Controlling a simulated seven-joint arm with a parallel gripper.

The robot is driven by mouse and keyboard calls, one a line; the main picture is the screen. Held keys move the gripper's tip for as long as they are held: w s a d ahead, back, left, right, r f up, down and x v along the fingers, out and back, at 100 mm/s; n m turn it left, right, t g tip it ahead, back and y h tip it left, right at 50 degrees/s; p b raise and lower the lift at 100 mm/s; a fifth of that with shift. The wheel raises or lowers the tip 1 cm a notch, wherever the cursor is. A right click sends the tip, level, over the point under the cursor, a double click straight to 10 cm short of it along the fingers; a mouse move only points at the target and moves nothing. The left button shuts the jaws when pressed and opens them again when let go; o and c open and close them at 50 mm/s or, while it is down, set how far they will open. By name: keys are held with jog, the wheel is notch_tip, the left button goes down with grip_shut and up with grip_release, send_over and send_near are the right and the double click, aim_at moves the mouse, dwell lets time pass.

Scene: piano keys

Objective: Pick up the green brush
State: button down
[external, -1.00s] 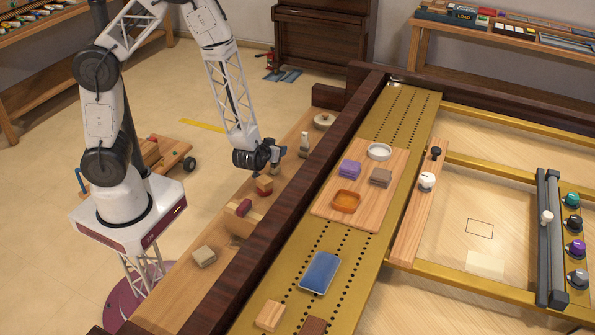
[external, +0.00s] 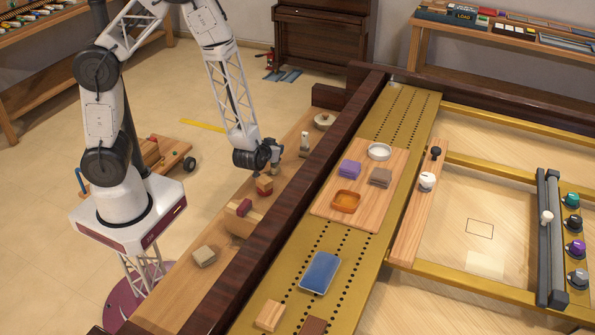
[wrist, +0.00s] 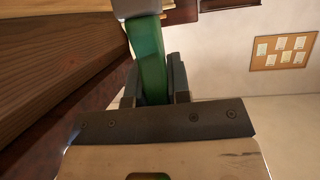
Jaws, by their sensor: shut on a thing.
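The green brush (wrist: 150,58) shows in the wrist view as a green body with a pale grey end at the top. My gripper (wrist: 153,85) has one finger on each side of the brush and is shut on it. In the external view my gripper (external: 274,150) is above the wooden ledge, beyond the small red and tan blocks. The brush is too small there to make out clearly. Whether it touches anything below cannot be told.
Red and tan blocks (external: 264,185) stand just below my gripper. A pale upright piece (external: 304,143) and a round lidded item (external: 323,120) are to its right. A dark wooden rail (external: 290,200) runs along the ledge. A beige block (external: 204,255) lies nearer the front.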

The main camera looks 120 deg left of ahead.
jog(key=shift+r, duration=0.1)
dwell(0.3)
jog(key=shift+r, duration=1.85)
jog(key=s+d+r, duration=0.1)
jog(key=s+d, duration=1)
jog(key=shift+s, duration=0.2)
jog(key=shift+d, duration=0.1)
